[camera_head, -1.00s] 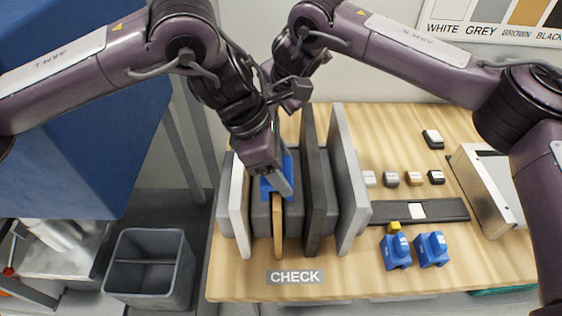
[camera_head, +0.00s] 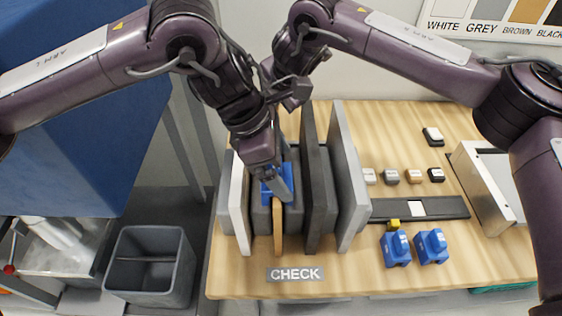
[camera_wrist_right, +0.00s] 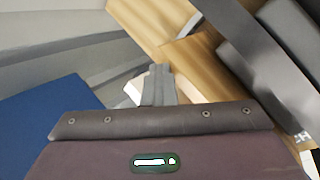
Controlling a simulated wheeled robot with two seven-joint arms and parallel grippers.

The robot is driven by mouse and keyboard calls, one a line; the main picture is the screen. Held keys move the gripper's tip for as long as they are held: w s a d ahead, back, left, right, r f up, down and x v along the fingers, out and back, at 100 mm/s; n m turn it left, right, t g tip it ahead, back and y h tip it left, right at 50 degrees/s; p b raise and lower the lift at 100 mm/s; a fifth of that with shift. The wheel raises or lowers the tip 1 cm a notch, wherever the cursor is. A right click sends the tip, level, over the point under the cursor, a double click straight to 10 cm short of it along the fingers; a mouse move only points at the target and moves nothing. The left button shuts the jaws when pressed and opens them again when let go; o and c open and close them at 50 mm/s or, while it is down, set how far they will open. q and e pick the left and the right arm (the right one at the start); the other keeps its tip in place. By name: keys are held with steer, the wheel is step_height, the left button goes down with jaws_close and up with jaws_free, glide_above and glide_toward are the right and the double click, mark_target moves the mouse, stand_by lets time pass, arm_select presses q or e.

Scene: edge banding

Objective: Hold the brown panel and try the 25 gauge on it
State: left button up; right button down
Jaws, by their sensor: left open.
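The brown panel (camera_head: 278,232) stands on edge in the rack, between a white panel and a dark one. A blue gauge (camera_head: 269,195) is at the upper part of its front edge; its number is not readable. My left gripper (camera_head: 279,187) is open at this gauge, with a grey finger across its front. My right gripper (camera_head: 290,92) is behind it, near the back of the rack. The right wrist view shows its grey fingers (camera_wrist_right: 158,85) close together; whether they grip the panel is hidden.
Two other blue gauges (camera_head: 396,250) (camera_head: 432,247) stand at the right, with a small yellow block (camera_head: 394,225) by one. Behind them lie a dark strip (camera_head: 445,208) and several small coloured blocks. A CHECK label (camera_head: 295,274) marks the table front. A grey bin (camera_head: 150,268) stands at left.

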arm_select(q)
steer(key=shift+r, duration=4)
